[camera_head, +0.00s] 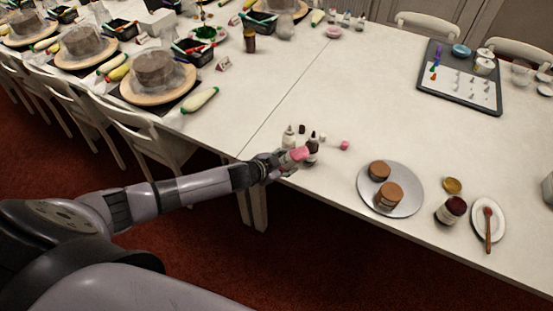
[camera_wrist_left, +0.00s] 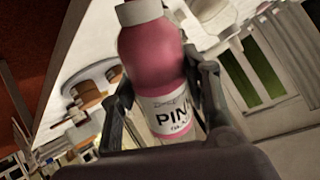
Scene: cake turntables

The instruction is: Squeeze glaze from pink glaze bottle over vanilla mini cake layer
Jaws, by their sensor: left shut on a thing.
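My left gripper (camera_head: 288,161) is shut on the pink glaze bottle (camera_head: 300,153), above the table's near edge. In the left wrist view the pink bottle (camera_wrist_left: 152,52) has a pale cap and a label reading "PINK", and the fingers (camera_wrist_left: 163,85) close on both its sides. The bottle looks tilted in the head view. Two brown cake pieces, one at the back (camera_head: 379,169) and one at the front (camera_head: 389,194), sit on a round grey board (camera_head: 408,181) to the right, apart from the bottle. I cannot tell which is vanilla. My right gripper is not in view.
A white bottle (camera_head: 289,138) and a dark bottle (camera_head: 313,144) stand close to my gripper. A small pink item (camera_head: 344,146) lies beside them. A dark red jar (camera_head: 451,210) and a plate with a spoon (camera_head: 477,225) lie farther right. The table middle is clear.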

